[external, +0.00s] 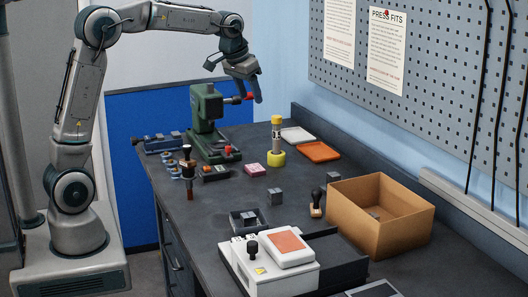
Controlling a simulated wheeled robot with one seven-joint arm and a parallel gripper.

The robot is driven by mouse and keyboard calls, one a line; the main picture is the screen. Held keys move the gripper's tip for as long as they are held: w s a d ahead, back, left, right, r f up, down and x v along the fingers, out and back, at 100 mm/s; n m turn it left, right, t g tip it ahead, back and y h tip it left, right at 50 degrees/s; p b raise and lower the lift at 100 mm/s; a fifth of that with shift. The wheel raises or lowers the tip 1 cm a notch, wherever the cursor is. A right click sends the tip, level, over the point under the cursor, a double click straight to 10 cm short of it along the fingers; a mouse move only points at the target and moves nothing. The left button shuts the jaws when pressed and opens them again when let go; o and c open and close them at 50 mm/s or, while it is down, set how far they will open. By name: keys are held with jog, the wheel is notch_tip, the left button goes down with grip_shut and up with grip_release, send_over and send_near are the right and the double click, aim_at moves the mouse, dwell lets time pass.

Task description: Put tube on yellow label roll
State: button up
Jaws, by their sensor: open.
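A green press (208,128) with a red-tipped lever stands left, close to my gripper in the picture. White and orange trays (318,151) lie behind the tube.

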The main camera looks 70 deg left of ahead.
jog(key=s+d+f+m, duration=0.1)
jog(key=s+d, duration=0.3)
jog(key=s, duration=0.5)
jog(key=s+d+f+m, duration=0.1)
jog(key=s+d+f, duration=0.3)
jog(key=s, duration=0.6)
jog(key=s+d+f+m+h, duration=0.1)
jog(key=s+d+f, duration=0.2)
jog(key=s, duration=0.7)
jog(key=shift+d, duration=1.25)
jog(key=shift+s+f, duration=0.1)
